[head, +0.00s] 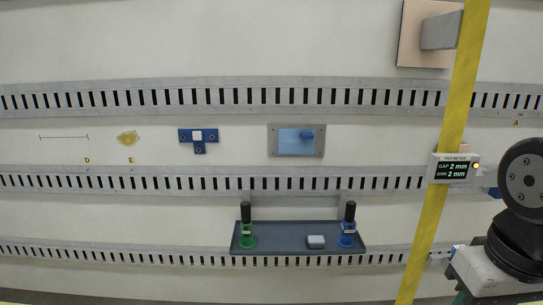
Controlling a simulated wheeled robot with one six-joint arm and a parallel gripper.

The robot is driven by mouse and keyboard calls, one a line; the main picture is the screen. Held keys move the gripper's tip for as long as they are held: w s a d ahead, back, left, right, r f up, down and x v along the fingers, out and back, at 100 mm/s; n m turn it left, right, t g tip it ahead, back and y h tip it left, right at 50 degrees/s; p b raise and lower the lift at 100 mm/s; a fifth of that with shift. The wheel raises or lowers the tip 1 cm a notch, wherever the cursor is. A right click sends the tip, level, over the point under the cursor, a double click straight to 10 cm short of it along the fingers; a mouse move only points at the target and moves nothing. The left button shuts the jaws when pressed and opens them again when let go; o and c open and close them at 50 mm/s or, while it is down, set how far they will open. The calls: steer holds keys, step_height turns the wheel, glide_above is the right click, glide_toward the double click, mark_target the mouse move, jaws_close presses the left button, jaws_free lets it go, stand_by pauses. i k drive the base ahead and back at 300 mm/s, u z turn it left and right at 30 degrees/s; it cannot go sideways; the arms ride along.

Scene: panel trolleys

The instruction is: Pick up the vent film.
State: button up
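A light-blue film (290,143) with a darker blue tab (306,135) at its upper right sits in a grey screwed frame (318,151) on the pale panel, right of centre in the head view. I take this to be the vent film; no label confirms it. Parts of my arm show at the right edge, well to the right of the film and apart from it. My gripper's fingers cannot be made out in this view.
A dark tray (280,245) below the film holds a green bottle (247,233), a blue bottle (347,230) and a whitish block (316,242). A yellow upright strip (440,215) and pad meter (454,168) stand between film and arm. Slotted rails (200,84) cross the panel.

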mark_target(291, 141)
steer(key=u, duration=0.8)
steer(key=i, duration=1.7)
steer(key=z, duration=0.75)
steer(key=k, duration=1)
steer(key=z, duration=0.7)
steer(key=i, duration=1)
steer(key=u, duration=0.65)
